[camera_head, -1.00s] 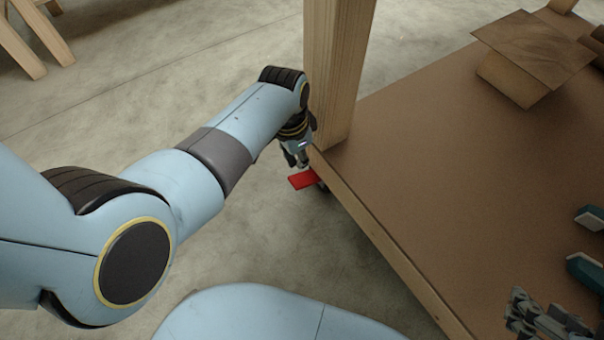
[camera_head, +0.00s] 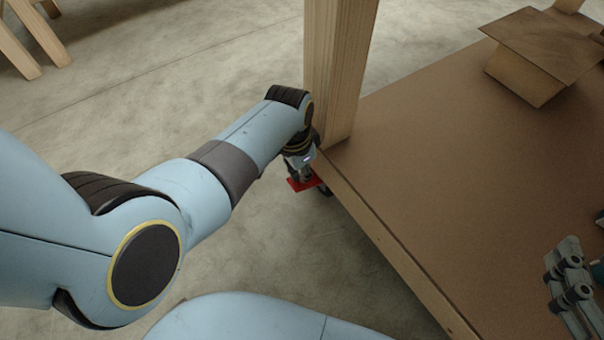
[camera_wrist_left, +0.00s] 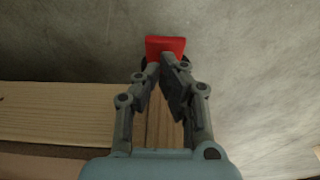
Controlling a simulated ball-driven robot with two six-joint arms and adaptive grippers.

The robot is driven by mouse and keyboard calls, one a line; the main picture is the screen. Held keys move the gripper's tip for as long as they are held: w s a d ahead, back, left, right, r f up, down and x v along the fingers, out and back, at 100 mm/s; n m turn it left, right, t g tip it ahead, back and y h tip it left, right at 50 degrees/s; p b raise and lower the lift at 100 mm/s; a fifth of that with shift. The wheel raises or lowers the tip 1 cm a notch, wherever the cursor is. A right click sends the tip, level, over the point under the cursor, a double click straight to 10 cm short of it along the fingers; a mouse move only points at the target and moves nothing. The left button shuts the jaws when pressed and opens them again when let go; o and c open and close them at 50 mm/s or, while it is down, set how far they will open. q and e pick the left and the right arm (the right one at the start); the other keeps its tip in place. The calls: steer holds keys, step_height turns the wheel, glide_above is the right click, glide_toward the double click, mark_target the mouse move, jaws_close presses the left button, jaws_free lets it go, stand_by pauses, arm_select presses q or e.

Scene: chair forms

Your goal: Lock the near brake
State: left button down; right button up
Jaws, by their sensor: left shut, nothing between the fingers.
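The near brake is a red pedal (camera_head: 303,184) on a dark caster under the corner of the wooden table, by its post. In the left wrist view the red pedal (camera_wrist_left: 165,46) shows just beyond the fingertips. My left gripper (camera_head: 305,177) points down over the pedal, its fingertips at or just above it; I cannot tell whether they touch. Its fingers (camera_wrist_left: 165,62) are together and empty. Most of the caster wheel (camera_head: 326,190) is hidden by the gripper and table edge. My right gripper (camera_head: 568,282) is partly in view over the table at the lower right.
The wooden post (camera_head: 338,75) rises right beside my left wrist. The brown tabletop (camera_head: 450,170) is mostly bare, with a wooden form (camera_head: 540,50) at the far right. Concrete floor (camera_head: 200,80) is open left of the table.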

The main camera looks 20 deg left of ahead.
arm_select(q)
steer(key=shift+f, duration=0.4)
arm_select(e)
steer(key=shift+w+a+r+t+y, duration=0.1)
steer(key=shift+w+r+t, duration=0.25)
steer(key=shift+r, duration=0.2)
steer(key=shift+w+r+t+y, duration=0.1)
steer(key=shift+w+r+t, duration=0.2)
steer(key=shift+r, duration=0.3)
steer(key=shift+w+a+r+t+y, duration=0.1)
steer(key=shift+w+r+t, duration=0.2)
steer(key=shift+r, duration=0.25)
steer(key=shift+w, duration=0.1)
